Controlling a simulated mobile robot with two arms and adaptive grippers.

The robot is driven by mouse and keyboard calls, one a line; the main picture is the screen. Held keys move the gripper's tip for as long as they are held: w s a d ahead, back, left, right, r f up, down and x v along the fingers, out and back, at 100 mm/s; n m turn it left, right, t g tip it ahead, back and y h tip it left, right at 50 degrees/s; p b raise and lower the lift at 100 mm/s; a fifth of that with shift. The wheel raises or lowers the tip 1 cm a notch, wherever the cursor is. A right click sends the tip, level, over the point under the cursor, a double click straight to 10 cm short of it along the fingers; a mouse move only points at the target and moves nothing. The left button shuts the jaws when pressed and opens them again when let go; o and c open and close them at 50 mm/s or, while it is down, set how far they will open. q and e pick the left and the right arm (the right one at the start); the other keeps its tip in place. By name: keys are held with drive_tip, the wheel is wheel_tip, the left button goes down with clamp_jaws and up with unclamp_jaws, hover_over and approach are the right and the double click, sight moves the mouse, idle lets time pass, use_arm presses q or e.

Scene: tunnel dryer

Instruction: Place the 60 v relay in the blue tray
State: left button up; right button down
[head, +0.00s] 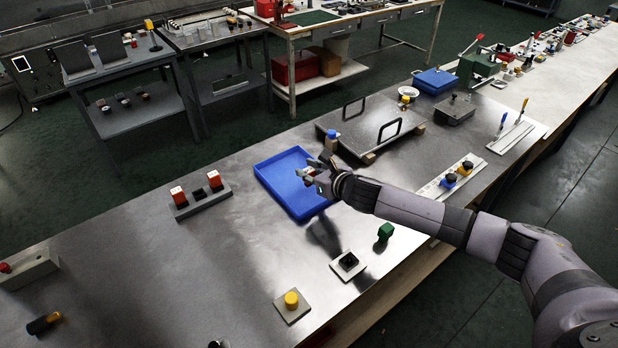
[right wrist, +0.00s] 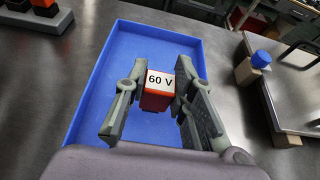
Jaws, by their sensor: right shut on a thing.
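The 60 V relay (right wrist: 158,90) is a red block with a white top marked "60 V", seen in the right wrist view. My right gripper (right wrist: 157,97) is shut on it, one finger on each side. The relay is held over the blue tray (right wrist: 105,80), whose floor shows around it. In the head view, the blue tray (head: 270,178) lies on the metal table and my right gripper (head: 311,174) is over its right part. The tray looks empty apart from what the gripper hides. My left gripper is not in view.
A grey holder (head: 203,203) with two red-and-white blocks and a black socket stands left of the tray. A grey plate with black handles (head: 375,118) is behind to the right. A green block (head: 385,231), a black-topped plate (head: 348,266) and a yellow-knobbed plate (head: 292,304) lie in front.

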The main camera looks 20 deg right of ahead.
drive_tip(key=shift+f, duration=1.25)
drive_tip(key=shift+f, duration=0.15)
drive_tip(key=c, duration=1.3)
unclamp_jaws()
drive_tip(key=shift+c, duration=0.2)
drive_tip(key=shift+r, duration=0.2)
drive_tip(key=b+v, duration=0.1)
drive_tip(key=v, duration=1.1)
